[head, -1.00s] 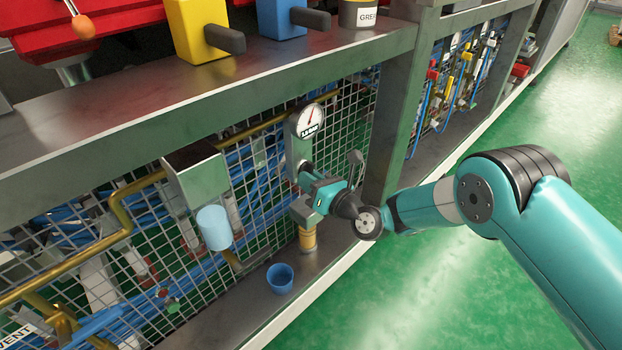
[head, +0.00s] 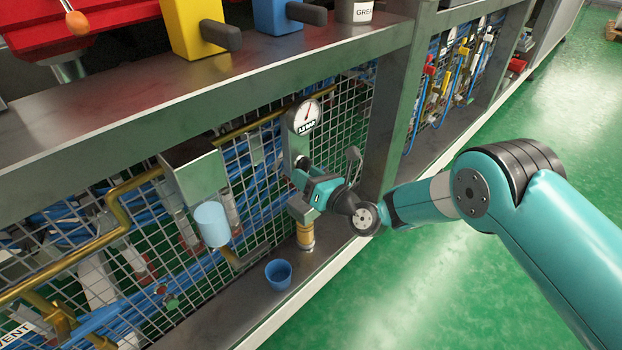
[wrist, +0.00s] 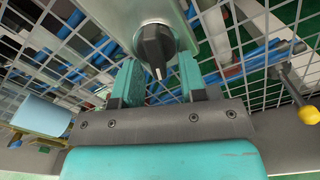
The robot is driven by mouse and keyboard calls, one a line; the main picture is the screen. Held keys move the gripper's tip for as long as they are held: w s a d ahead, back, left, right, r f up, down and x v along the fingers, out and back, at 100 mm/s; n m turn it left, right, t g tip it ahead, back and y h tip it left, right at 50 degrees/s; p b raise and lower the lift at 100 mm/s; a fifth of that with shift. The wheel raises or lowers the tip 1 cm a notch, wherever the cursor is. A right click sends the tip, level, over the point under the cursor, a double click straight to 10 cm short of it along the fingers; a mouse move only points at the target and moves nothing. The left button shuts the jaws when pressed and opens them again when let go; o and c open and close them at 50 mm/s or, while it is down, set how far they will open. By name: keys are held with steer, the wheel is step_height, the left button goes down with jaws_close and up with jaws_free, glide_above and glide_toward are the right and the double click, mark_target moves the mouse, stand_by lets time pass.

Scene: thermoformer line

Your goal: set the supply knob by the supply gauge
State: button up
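The supply gauge (head: 304,116) is a round white dial with a red needle and a label reading in bar, too small to read surely. It sits on a grey metal block in front of the mesh. The black supply knob (wrist: 155,48) shows in the wrist view on the front of that block, with a white pointer line aimed down. I cannot tell contact depth.
A wire mesh (head: 345,115) with blue hoses stands behind. A blue cup (head: 279,274) sits on the lower ledge, near a brass fitting (head: 306,236). A pale blue cylinder (head: 212,224) hangs at left. A yellow-tipped lever (wrist: 308,113) is at right in the wrist view.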

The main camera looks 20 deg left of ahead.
steer(key=b+v, duration=1.7)
steer(key=shift+d+b, duration=0.2)
steer(key=shift+b, duration=0.2)
steer(key=shift+s, duration=0.15)
